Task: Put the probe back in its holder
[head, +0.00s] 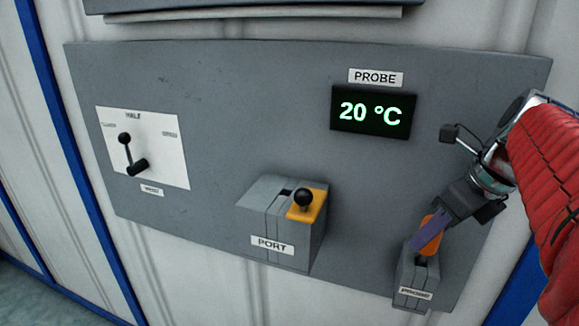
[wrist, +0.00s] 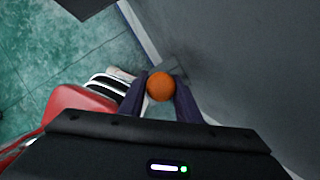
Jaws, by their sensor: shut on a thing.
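The probe (head: 431,236) has an orange handle; its orange end also shows in the wrist view (wrist: 160,86). My gripper (head: 428,226) is shut on the probe, with a finger on each side of the orange end in the wrist view (wrist: 161,92). The holder (head: 408,277) is a grey block low on the right of the panel, labelled PROBE. The probe's orange handle is at the top opening of the holder. Its lower part is hidden, so I cannot tell how deep it sits.
The grey panel (head: 220,90) carries a display (head: 373,112) reading 20 °C. A PORT block (head: 275,225) with a black knob (head: 303,198) on an orange plate juts out left of the holder. A lever (head: 131,155) on a white plate is at far left.

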